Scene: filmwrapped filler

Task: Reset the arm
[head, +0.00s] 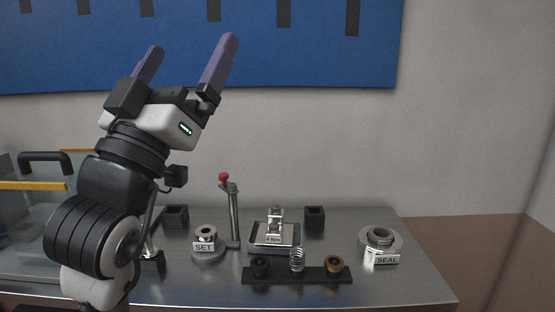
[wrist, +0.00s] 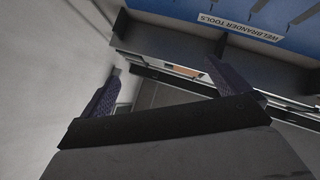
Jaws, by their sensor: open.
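My gripper (head: 188,62) is raised high on the left in the head view, above the metal bench. Its two purple fingers are wide apart with nothing between them, and they point up in front of the blue wall panel. In the wrist view my gripper (wrist: 160,85) also shows open and empty, with a finger on each side. My arm is folded upward, and it hides part of the bench and of the glass-sided box behind it.
The metal bench (head: 350,290) holds a SET fixture (head: 204,246), a red-topped lever (head: 233,210), a scale-like device (head: 274,238), a black strip (head: 315,275) with small parts, and a SEAL holder (head: 381,243). A glass-sided box (head: 25,225) stands left. The air right of my gripper is clear.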

